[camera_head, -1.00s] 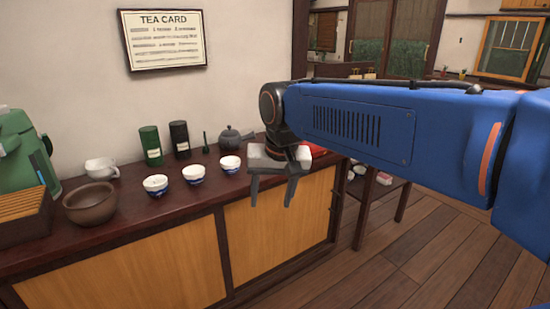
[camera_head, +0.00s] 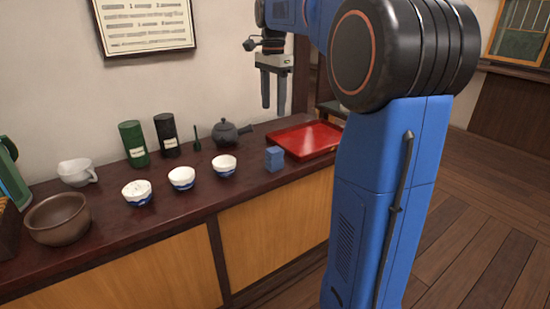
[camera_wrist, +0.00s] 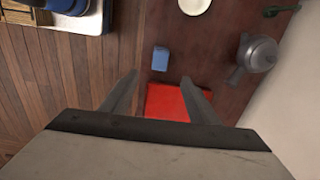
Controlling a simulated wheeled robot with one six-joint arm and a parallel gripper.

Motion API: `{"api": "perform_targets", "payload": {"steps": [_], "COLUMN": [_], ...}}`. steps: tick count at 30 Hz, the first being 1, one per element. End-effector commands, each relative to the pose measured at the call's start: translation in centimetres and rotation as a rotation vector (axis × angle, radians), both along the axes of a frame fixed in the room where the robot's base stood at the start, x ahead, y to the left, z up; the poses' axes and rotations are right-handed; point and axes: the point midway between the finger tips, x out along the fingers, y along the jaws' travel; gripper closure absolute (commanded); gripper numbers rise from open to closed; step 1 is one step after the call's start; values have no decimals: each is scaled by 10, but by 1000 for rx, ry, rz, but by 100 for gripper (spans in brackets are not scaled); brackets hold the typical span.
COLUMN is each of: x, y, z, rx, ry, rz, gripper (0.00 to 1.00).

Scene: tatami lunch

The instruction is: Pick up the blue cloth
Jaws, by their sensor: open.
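The blue cloth (camera_head: 274,158) is a small folded block on the dark counter, between the rightmost white bowl and the red tray. It also shows in the wrist view (camera_wrist: 160,59), lying beyond my fingertips and apart from them. My gripper (camera_head: 273,105) is open and empty, pointing down, well above the counter near the red tray. In the wrist view my gripper's two fingers (camera_wrist: 158,85) are spread over the tray's side of the counter.
The red tray (camera_head: 305,139) lies right of the cloth. A dark teapot (camera_head: 226,132) stands behind it. Several bowls line the counter to the left, the nearest a white bowl (camera_head: 224,166). Green (camera_head: 133,144) and black canisters (camera_head: 167,135) stand behind them.

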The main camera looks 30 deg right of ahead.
Motion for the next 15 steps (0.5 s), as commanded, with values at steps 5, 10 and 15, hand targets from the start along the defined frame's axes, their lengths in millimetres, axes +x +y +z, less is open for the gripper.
{"api": "perform_targets", "payload": {"steps": [5, 10, 15], "x": [1, 1, 1], "y": [-1, -1, -1], "z": [-16, -46, -76], "rx": [1, 2, 2], "ry": [4, 5, 5], "rz": [-10, -9, -8], "gripper": [45, 45, 45]}}
